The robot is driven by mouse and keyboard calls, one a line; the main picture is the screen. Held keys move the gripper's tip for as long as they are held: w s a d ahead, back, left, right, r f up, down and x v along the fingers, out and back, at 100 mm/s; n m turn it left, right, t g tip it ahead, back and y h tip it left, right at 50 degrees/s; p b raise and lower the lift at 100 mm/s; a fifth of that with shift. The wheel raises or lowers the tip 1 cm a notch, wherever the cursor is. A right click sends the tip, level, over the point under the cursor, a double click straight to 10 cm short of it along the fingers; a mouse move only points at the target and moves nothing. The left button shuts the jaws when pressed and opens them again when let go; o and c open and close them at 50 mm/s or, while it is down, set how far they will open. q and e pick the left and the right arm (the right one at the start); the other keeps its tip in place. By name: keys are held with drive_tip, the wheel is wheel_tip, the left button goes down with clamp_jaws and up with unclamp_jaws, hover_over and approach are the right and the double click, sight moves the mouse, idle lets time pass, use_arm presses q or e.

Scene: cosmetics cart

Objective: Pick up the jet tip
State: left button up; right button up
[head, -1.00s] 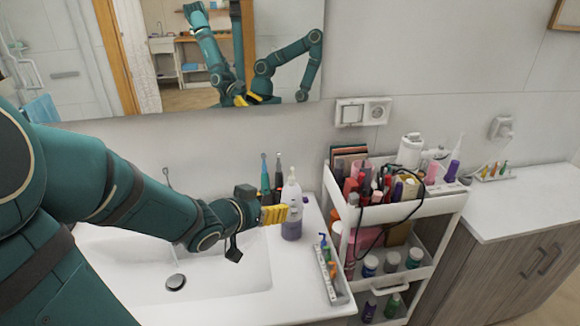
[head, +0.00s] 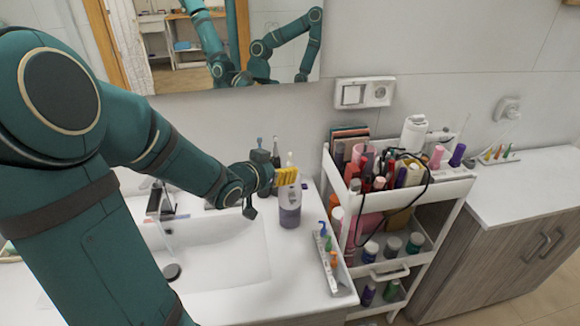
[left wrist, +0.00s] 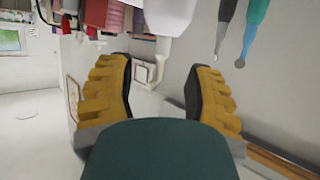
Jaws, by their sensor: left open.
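Small coloured tips, blue, green and orange (head: 328,243), stand in a narrow white holder (head: 333,272) on the sink's right edge in the head view. A similar white rack (head: 508,157) with coloured tips lies on the right counter. I cannot tell which is the jet tip. My left gripper (head: 287,176) is open beside the top of a purple-and-white bottle (head: 289,212), left of and higher than the sink-edge holder. In the left wrist view its yellow fingers (left wrist: 160,95) are apart with nothing between them. My right gripper is not directly in view.
A white cart (head: 400,205) packed with cosmetics stands right of the sink, with a black cable looped over it. Two toothbrush-like handles (head: 276,153) stand behind the gripper. The sink basin (head: 225,260) is empty. The right counter (head: 525,190) is mostly clear.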

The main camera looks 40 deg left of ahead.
sight(289, 164)
use_arm(q)
drive_tip(key=shift+r+b+x, duration=0.2)
drive_tip(key=shift+b+x, duration=0.1)
drive_tip(key=shift+x, duration=2.55)
drive_tip(key=shift+w+a, duration=0.1)
drive_tip(key=shift+a, duration=0.05)
drive_tip(key=c, duration=0.8)
